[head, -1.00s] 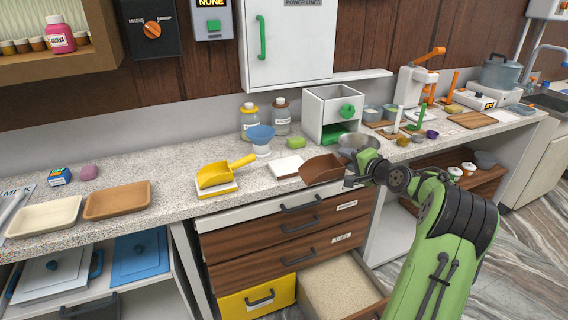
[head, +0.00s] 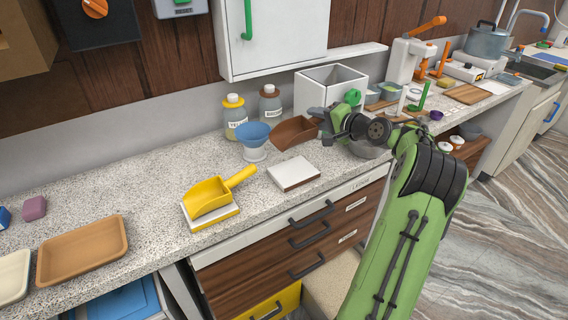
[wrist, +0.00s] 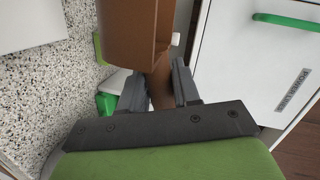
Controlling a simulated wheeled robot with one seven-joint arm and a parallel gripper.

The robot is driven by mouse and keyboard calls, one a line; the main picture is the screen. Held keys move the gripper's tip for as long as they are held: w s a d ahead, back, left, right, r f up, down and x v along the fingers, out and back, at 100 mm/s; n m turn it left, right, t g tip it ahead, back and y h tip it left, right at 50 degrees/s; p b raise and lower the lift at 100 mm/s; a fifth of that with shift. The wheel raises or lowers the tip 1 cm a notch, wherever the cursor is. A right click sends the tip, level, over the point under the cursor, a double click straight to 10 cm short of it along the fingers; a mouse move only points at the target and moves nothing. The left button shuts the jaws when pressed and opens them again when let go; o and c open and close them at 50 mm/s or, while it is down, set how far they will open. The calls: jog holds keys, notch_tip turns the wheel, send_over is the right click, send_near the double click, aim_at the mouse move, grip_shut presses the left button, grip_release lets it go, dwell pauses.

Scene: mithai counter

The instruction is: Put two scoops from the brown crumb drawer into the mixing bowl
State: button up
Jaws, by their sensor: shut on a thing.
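My gripper (head: 324,123) is shut on the handle of a brown scoop (head: 296,132), held above the counter near the white box. In the wrist view, the handle of the brown scoop (wrist: 160,85) lies between the fingers of my gripper (wrist: 158,88). I cannot tell whether the scoop holds anything. A grey metal bowl (head: 370,153) stands on the counter, just under my wrist and partly hidden by my arm. An open lower drawer (head: 326,284) with pale tan crumbs shows partly behind my arm; the drawers above it are shut.
A yellow scoop (head: 210,196) rests on a white stand; a similar white stand (head: 293,173) is empty. A blue funnel (head: 254,138) and two bottles (head: 235,115) stand behind. A white box with a green knob (head: 331,88) is close behind my gripper. Tan tray (head: 83,250) at left.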

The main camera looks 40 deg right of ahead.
jog(key=shift+s, duration=0.2)
notch_tip(320, 180, down, 10)
jog(key=b, duration=0.3)
jog(key=shift+r, duration=0.25)
jog(key=shift+f, duration=0.2)
jog(key=o, duration=1)
jog(key=shift+b, duration=0.3)
